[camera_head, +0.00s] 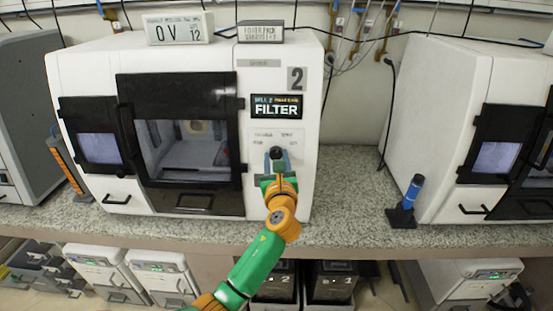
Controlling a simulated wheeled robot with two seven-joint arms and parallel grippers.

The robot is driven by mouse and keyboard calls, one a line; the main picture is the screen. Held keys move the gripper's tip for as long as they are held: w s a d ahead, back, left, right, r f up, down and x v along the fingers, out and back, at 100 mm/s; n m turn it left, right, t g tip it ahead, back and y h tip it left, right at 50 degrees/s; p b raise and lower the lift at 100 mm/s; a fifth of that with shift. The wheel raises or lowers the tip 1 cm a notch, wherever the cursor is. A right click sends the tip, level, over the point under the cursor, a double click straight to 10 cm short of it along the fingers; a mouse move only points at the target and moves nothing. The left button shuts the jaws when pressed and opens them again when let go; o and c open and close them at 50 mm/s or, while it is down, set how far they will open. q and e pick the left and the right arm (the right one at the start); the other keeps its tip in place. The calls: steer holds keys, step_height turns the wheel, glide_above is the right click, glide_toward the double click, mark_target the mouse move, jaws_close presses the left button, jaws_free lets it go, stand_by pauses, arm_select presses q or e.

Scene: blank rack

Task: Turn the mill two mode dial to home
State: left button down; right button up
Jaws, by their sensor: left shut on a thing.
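Mill two (222,55) is the white machine marked "2" in the middle of the head view. Its small screen (277,106) reads "FILTER" in large letters. Below the screen is a light label panel (293,137) with small print that I cannot read. The black mode dial (276,151) sits on that panel. My left gripper (277,160), on a green and orange arm, reaches up to the panel and is shut on the dial. The gripper hides the lower part of the dial, and I cannot tell where its pointer faces. My right gripper is out of view.
Another white machine (437,110) stands at the right, with a blue-handled tool in a black stand (408,205) beside it. The speckled counter (350,200) is clear between the machines. A black door (180,140) with a window is left of the dial. Bins stand below.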

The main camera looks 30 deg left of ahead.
arm_select(q)
steer(key=n+p, duration=0.1)
steer(key=n, duration=0.3)
steer(key=shift+g, duration=0.4)
steer(key=n+g+p, duration=0.1)
steer(key=n, duration=0.3)
steer(key=shift+r+n, duration=0.1)
steer(key=shift+n, duration=0.3)
steer(key=n+p, duration=0.1)
steer(key=n, duration=0.2)
steer(key=shift+r+n, duration=0.1)
steer(key=shift+n, duration=0.2)
steer(key=shift+n+g+h+p, duration=0.35)
steer(key=shift+n+g+h, duration=0.05)
steer(key=shift+n, duration=1.3)
steer(key=shift+c, duration=2)
jaws_free()
steer(key=shift+w, duration=0.1)
